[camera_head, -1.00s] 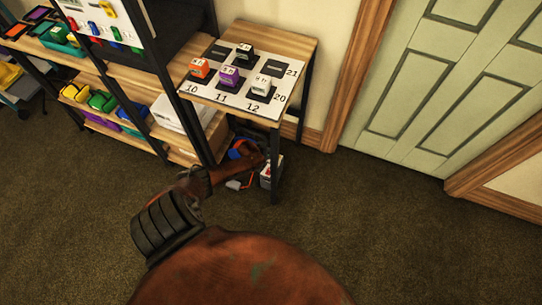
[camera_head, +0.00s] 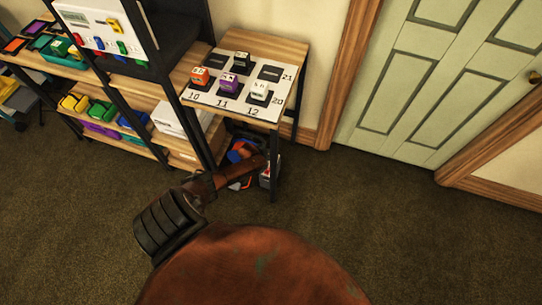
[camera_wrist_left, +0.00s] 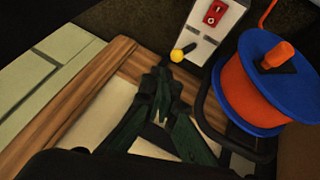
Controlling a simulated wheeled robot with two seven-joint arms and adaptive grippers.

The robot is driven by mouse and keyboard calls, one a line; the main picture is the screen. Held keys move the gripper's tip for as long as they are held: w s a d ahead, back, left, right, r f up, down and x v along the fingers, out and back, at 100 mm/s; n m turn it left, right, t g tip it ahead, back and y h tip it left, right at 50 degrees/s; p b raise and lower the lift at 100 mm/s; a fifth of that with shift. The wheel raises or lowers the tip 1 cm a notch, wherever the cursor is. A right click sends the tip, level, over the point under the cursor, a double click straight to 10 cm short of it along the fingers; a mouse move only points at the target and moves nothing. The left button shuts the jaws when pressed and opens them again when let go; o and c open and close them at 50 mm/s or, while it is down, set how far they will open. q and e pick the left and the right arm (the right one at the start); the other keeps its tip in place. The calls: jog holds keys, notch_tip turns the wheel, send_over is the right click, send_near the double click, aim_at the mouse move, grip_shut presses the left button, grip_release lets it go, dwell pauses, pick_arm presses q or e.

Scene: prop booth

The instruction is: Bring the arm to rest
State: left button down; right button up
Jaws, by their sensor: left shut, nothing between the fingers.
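My left arm (camera_head: 170,220) reaches from the lower middle toward the space under the small wooden table in the head view. Its gripper is hard to make out there. In the left wrist view my left gripper (camera_wrist_left: 160,100) has its dark green fingers together, with nothing between them. It hangs in front of pale wall and wooden trim, left of an orange cable reel with blue rims (camera_wrist_left: 265,85). A white box with a red switch (camera_wrist_left: 208,25) and a yellow knob (camera_wrist_left: 182,53) lies beyond the fingertips. My right gripper is out of view.
The small table (camera_head: 285,50) carries a numbered white mat (camera_head: 240,105) with orange, purple, black and white cubes. A shelf with coloured bins (camera_head: 75,102) stands left. A green door (camera_head: 430,80) is at right. Open carpet (camera_head: 400,230) lies in front.

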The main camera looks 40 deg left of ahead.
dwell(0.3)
